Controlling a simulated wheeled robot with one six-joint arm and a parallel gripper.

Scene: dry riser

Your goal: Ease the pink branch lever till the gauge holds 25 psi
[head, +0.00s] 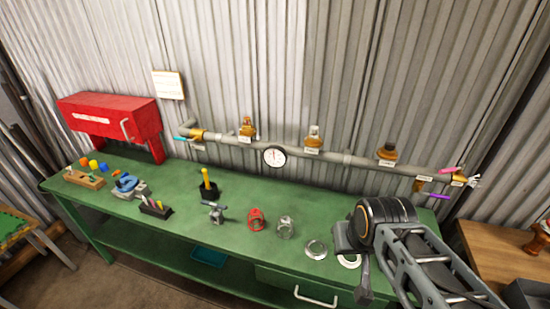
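The pink branch lever (449,169) sits at the right end of the grey pipe (350,160) on the corrugated wall. A purple lever (437,195) is just below it, near a brass fitting. The round white-faced gauge (274,156) is on the middle of the pipe. Its dial is too small to read. My arm reaches in from the lower right. What seems to be my gripper (362,268) is over the bench's front right part, below and left of the pink lever and apart from it. Its fingers are not clear.
Brass valves (312,137) stand along the pipe, with a teal lever (182,138) at its left end. The green bench (180,215) holds several tools, a red ring part (256,220) and metal rings. A red cabinet (115,115) stands at left; a wooden table (500,255) is at right.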

